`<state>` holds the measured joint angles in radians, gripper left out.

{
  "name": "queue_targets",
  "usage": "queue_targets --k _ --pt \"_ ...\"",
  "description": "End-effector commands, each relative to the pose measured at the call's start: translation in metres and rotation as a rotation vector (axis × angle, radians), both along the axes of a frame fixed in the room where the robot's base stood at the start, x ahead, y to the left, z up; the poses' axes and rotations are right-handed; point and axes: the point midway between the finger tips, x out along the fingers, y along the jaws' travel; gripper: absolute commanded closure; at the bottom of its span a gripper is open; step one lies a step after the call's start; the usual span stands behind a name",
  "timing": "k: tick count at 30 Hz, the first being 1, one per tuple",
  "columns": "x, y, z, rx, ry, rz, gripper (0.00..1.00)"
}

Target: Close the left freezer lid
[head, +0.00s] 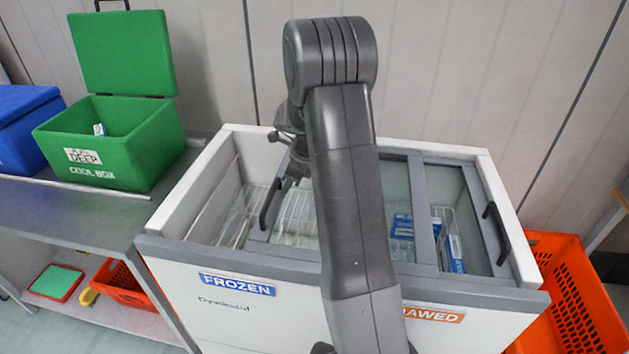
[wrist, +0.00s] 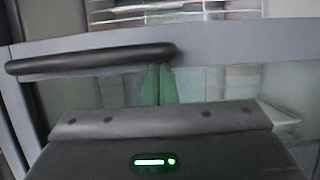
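The white chest freezer (head: 222,315) has sliding glass lids. The left lid (head: 259,220) stands slid to the right, leaving an open gap at the freezer's left end. Its black handle (head: 270,207) is on the lid's left frame; a black handle (wrist: 90,60) also spans the left of the wrist view. My gripper's green fingers (wrist: 157,84) are together, with no visible gap, close to that handle's right end. I cannot tell whether they touch it. In the head view my arm hides part of the lids and the fingertips are not clear.
The right lid (head: 478,217) has its own black handle (head: 497,232). Blue boxes (head: 403,226) and wire baskets lie inside. A green cool box (head: 105,145) with its lid up stands on the grey bench (head: 70,222) at left. An orange tote (head: 575,300) stands at right.

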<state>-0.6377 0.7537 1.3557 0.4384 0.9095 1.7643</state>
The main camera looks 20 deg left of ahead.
Motion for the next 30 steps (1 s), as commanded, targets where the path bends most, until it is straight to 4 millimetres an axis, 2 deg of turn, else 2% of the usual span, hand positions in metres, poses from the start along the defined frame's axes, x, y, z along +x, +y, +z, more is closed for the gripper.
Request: queue_targets --k 1,6,15,21,25,30 --pt "-0.006 0.020 0.004 -0.001 0.003 0.008 1.00" --pt "-0.018 0.080 0.003 -0.001 0.004 0.007 1.00" --pt "-0.034 0.166 0.000 -0.001 0.003 0.005 1.00" --pt "-0.041 0.200 -0.001 -0.002 0.003 0.002 1.00" --pt "-0.043 0.212 -0.002 -0.002 0.003 0.001 1.00" --pt "-0.044 0.217 -0.003 -0.003 0.004 0.000 1.00"
